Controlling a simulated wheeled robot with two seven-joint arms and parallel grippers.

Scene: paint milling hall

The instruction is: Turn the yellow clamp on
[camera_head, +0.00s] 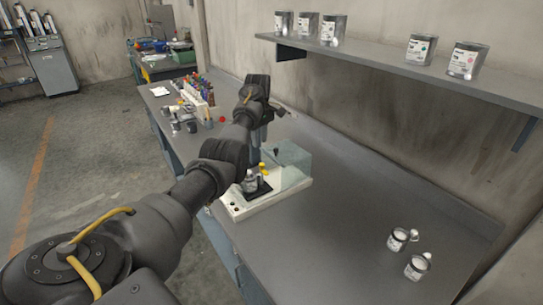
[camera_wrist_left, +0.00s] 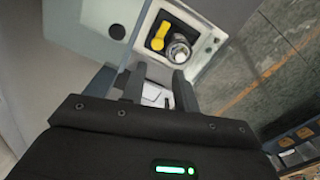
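The yellow clamp (camera_head: 262,168) is on the white-based mixing machine (camera_head: 240,210), next to a small metal can (camera_head: 250,183). The left wrist view also shows the yellow clamp (camera_wrist_left: 159,35), lying beside the round can (camera_wrist_left: 180,50) on a dark plate. My left gripper (camera_head: 258,145) hangs over the workbench by the machine, behind my forearm in the head view. In the left wrist view its two fingers (camera_wrist_left: 159,70) are apart with nothing held between them. The clamp lies beyond the fingertips, apart from them. My right gripper is not in view.
A clear cover (camera_head: 292,160) stands on the machine's back part. A bottle rack (camera_head: 200,95) stands at the far left. A shelf (camera_head: 390,68) with several cans hangs above. The bench's middle right is clear.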

